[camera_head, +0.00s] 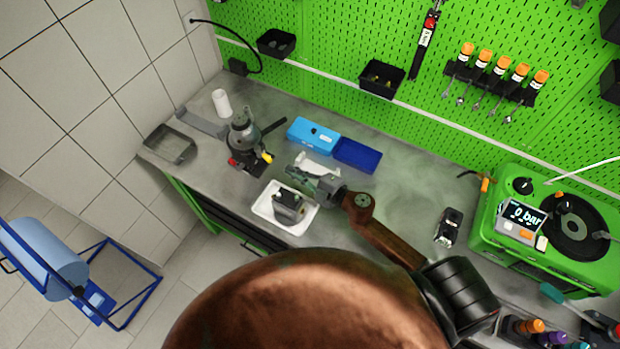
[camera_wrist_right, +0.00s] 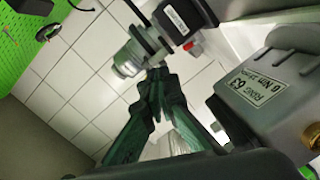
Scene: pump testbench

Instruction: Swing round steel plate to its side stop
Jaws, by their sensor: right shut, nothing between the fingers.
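A dark round plate (camera_head: 575,228) with a shiny hub lies on top of the green test bench (camera_head: 490,225) at the right; I cannot tell if it is the steel plate. My right gripper (camera_head: 298,178) is far to its left, above the worktop by the white tray (camera_head: 262,214). In the right wrist view its fingers (camera_wrist_right: 155,78) meet at the tips and are empty. A small metal cylinder (camera_wrist_right: 127,62) on a grey device shows just past the tips; I cannot tell whether they touch. My left gripper is out of view.
A grey part (camera_head: 288,207) sits in the white tray; a labelled grey housing (camera_wrist_right: 262,92) fills the wrist view's right. A clamped device (camera_head: 243,140), a blue box (camera_head: 312,134) and a metal tray (camera_head: 170,143) stand nearby. The worktop before the bench is mostly clear.

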